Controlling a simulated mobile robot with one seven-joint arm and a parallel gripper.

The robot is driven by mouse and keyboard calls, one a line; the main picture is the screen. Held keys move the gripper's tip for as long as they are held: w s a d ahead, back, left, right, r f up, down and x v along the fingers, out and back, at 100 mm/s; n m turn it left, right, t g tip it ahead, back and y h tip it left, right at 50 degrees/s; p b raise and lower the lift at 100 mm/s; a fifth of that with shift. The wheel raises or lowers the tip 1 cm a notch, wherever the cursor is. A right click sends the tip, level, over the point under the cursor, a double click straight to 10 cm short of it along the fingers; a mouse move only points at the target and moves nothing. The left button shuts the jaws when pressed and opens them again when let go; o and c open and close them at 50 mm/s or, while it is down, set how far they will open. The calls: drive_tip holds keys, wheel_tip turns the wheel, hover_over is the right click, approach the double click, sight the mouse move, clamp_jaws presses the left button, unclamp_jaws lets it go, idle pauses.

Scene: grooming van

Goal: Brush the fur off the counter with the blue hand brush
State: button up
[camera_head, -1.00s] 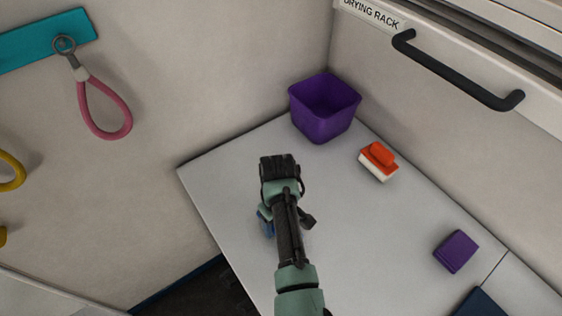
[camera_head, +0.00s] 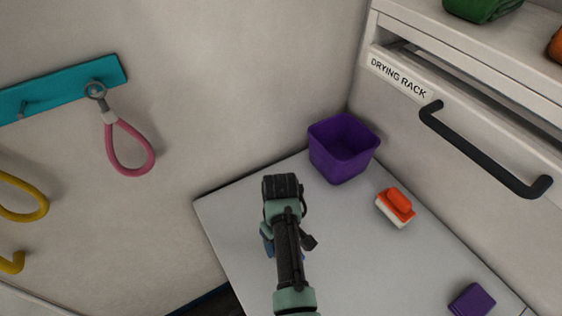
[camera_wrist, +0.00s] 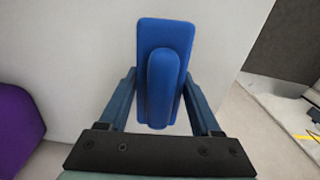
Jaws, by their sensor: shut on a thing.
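The blue hand brush (camera_wrist: 163,80) fills the middle of the wrist view, its raised handle between the two fingers of my gripper (camera_wrist: 162,118). My gripper is shut on it. In the head view my arm hides most of the brush; only a small blue part (camera_head: 268,245) shows beside my gripper (camera_head: 272,240). The brush is over the light grey counter (camera_head: 340,260), near its left edge; I cannot tell whether it touches the surface. No fur can be made out on the visible part of the counter.
A purple bin (camera_head: 342,150) stands in the back corner. An orange and white brush (camera_head: 396,207) and a purple block (camera_head: 473,300) lie to the right. The drying rack handle (camera_head: 485,150) juts out at right. A pink loop (camera_head: 130,150) hangs on the wall.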

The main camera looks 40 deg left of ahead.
wheel_tip(320, 180, up, 3)
drive_tip(key=shift+w+a+f+p, duration=0.1)
drive_tip(key=shift+a+f+p, duration=0.05)
drive_tip(key=shift+p, duration=0.85)
drive_tip(key=shift+r+p, duration=0.55)
drive_tip(key=shift+r, duration=0.15)
